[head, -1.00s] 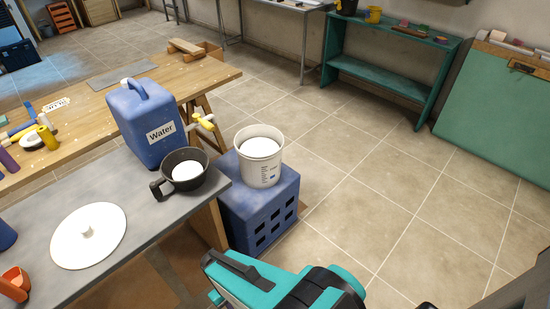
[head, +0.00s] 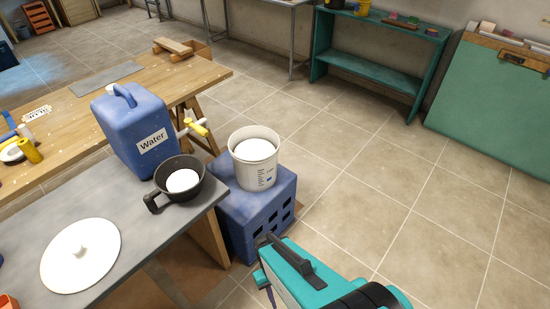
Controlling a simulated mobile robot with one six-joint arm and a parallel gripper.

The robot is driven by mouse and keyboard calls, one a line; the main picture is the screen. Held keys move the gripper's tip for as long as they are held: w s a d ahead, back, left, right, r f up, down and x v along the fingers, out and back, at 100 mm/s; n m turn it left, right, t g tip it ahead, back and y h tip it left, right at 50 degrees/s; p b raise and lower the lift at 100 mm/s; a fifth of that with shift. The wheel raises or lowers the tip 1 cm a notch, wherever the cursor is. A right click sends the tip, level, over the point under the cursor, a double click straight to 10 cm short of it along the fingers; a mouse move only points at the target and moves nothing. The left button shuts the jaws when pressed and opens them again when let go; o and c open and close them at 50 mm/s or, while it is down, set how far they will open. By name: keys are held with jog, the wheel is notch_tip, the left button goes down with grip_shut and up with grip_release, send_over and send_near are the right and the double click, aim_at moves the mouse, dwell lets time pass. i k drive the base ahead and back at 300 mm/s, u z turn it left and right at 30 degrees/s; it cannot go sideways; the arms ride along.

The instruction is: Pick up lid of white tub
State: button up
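The white tub (head: 255,167) stands upright and uncovered on a blue crate (head: 275,205), with white contents showing inside. The round white lid (head: 82,258) with a small centre knob lies flat on the grey table, at the lower left, apart from the tub. My teal and black arm reaches in from the bottom, right of the table and in front of the crate. Its dark end (head: 268,244) is near the crate's front, well to the right of the lid. The fingers are too unclear to tell open from shut.
On the grey table (head: 135,210), a black pot (head: 178,183) with white contents and a blue water container (head: 135,130) with a yellow tap stand behind the lid. A wooden workbench (head: 75,110) is beyond. Tiled floor is free at right.

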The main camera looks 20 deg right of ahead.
aim_at(82, 253)
jog(key=u, duration=0.4)
jog(key=k, duration=0.15)
jog(key=z, duration=1.8)
jog(key=k, duration=0.8)
jog(key=u, duration=0.5)
jog(key=k, duration=0.6)
jog(key=u, duration=0.55)
jog(key=i, duration=1.7)
jog(key=z, duration=0.3)
